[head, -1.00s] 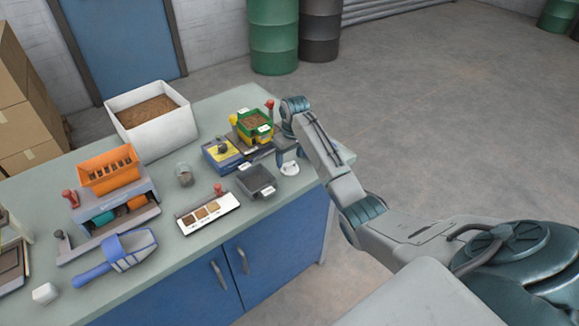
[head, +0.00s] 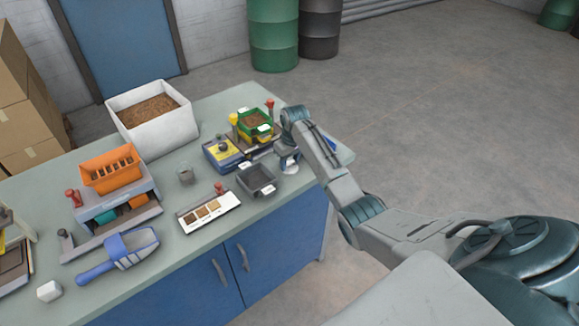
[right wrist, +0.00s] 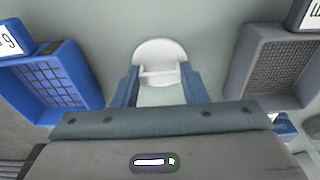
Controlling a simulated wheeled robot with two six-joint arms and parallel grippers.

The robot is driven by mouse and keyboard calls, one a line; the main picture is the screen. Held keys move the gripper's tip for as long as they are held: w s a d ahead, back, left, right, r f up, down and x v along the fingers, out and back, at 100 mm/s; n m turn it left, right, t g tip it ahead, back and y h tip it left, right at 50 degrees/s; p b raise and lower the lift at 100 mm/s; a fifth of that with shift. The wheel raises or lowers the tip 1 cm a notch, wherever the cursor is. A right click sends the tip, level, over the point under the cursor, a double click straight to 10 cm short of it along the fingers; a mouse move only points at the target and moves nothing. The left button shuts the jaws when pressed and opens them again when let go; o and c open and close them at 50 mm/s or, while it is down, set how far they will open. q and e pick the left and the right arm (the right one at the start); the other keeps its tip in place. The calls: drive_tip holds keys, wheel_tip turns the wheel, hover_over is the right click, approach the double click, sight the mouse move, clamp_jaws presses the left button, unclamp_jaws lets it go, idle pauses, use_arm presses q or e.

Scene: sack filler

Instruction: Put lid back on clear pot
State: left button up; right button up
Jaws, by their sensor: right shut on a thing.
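The clear pot (head: 186,176) stands upright on the green-grey bench, left of the tray row. It is small and its open top cannot be made out clearly. The white round lid (head: 289,167) is at the bench's right part, under my right gripper (head: 288,157). In the right wrist view the lid (right wrist: 160,49) shows a raised grip bar, and the blue fingers of my right gripper (right wrist: 159,76) are shut on it. The lid appears at or just above the bench top; I cannot tell which. My left gripper is not in view.
A dark grey tray (head: 257,187) lies just left of the lid, and a blue and yellow box (head: 222,154) stands behind it. A white sample card (head: 209,213) lies in front of the pot. A white bin (head: 155,130) and orange-topped unit (head: 112,180) stand further left.

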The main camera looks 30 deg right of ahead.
sight(289, 162)
wheel_tip(289, 162, up, 9)
drive_tip(key=b, duration=0.3)
drive_tip(key=shift+f, duration=0.1)
drive_tip(key=shift+r, duration=0.6)
wheel_tip(289, 162, down, 3)
drive_tip(key=b, duration=0.2)
drive_tip(key=shift+r+b, duration=0.15)
drive_tip(key=shift+b, duration=0.2)
drive_tip(key=shift+w+r, duration=0.1)
